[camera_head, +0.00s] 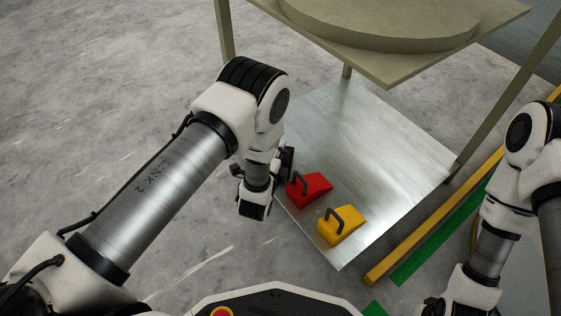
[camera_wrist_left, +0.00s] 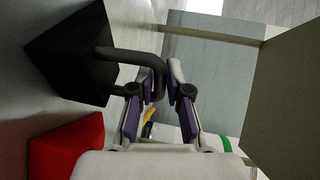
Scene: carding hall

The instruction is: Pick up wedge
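A black wedge (camera_wrist_left: 72,58) with a dark bent handle (camera_wrist_left: 130,54) fills the left of the left wrist view; in the head view only a dark part (camera_head: 288,158) shows beside my left gripper (camera_head: 268,180). In the wrist view that gripper (camera_wrist_left: 163,82) has one fingertip on each side of the handle's outer bar. The tips are close to the bar; whether they press on it is unclear. A red wedge (camera_head: 314,188) lies beside it, also in the wrist view (camera_wrist_left: 65,148). A yellow wedge (camera_head: 345,229) lies nearer. My right gripper (camera_head: 440,305) is barely visible at the bottom edge.
The wedges rest on a low metal shelf (camera_head: 375,140) between the legs of a stand. Its upper board (camera_head: 400,72) overhangs the back of the shelf. A yellow rail (camera_head: 430,220) and a green strip (camera_head: 430,245) run along the right. Grey floor is clear at left.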

